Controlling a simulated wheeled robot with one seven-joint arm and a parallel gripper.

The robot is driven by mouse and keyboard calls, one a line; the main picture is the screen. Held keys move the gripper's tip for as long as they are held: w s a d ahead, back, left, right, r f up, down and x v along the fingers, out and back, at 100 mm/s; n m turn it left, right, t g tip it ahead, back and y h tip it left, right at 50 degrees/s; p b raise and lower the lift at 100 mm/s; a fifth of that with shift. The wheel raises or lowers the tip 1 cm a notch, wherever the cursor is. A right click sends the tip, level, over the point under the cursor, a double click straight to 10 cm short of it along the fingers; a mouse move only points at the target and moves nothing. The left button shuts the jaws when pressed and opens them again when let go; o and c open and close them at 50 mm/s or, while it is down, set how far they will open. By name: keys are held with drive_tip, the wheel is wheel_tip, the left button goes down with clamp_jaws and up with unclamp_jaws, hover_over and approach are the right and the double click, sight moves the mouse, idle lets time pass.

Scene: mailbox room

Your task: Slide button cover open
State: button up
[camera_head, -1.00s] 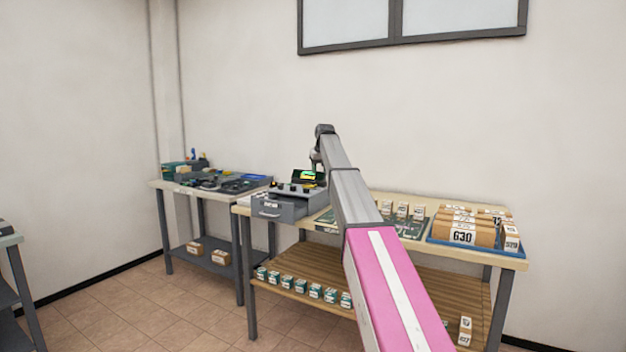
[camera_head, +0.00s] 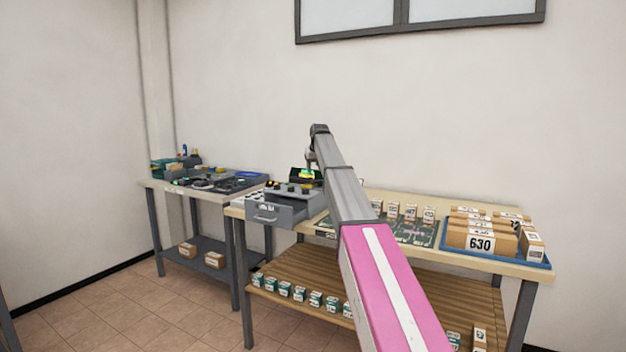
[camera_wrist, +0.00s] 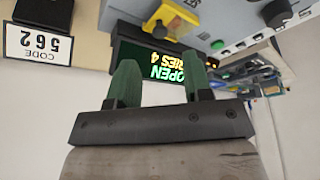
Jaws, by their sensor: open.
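The grey control console (camera_head: 290,188) stands on the workbench, with small knobs and a lit green display (camera_head: 307,174). In the wrist view the picture is upside down, and the display (camera_wrist: 165,66) reads "OPEN" and "SERIES 4". A yellow part (camera_wrist: 172,22) with a dark knob sits on the console beside the display; I cannot tell for sure whether it is the button cover. My gripper (camera_wrist: 160,84) is open and empty, its two green fingers apart in front of the display. In the head view my arm hides part of the console and the gripper is not clear.
A grey drawer (camera_head: 277,212) sticks out of the console's front. A blue tray (camera_head: 470,258) of numbered boxes and a green board (camera_head: 420,232) lie to the right. A code card (camera_wrist: 38,45) reads 562. A second table (camera_head: 150,184) stands left.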

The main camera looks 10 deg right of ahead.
sight(313, 181)
drive_tip(key=x, duration=0.6)
clamp_jaws()
